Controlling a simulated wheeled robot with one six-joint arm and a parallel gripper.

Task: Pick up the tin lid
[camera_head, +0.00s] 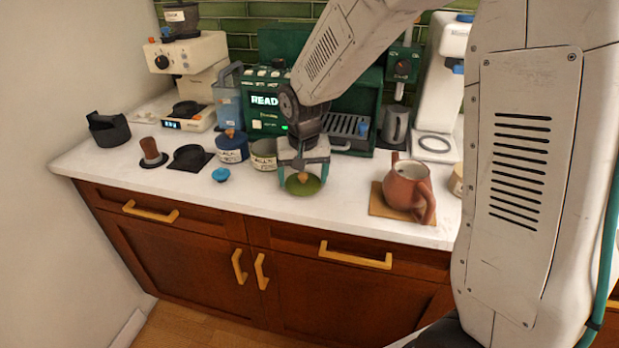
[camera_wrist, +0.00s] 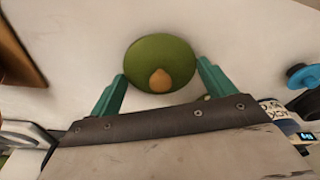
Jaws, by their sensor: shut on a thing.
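The tin lid is a round green lid (camera_head: 302,187) with a small light wooden knob, at the front of the white counter. It also shows in the wrist view, top centre (camera_wrist: 175,55). My gripper (camera_head: 304,172) is right over it, pointing down. I cannot tell whether the lid touches the counter. An open, labelled tin (camera_head: 264,156) stands just behind and left of my gripper.
A blue tin (camera_head: 231,148) and a small blue lid (camera_head: 221,174) are to the left. A terracotta jug (camera_head: 405,185) stands on a wooden board (camera_head: 378,204) to the right. A green coffee machine (camera_head: 265,112) stands behind. The counter between lid and board is clear.

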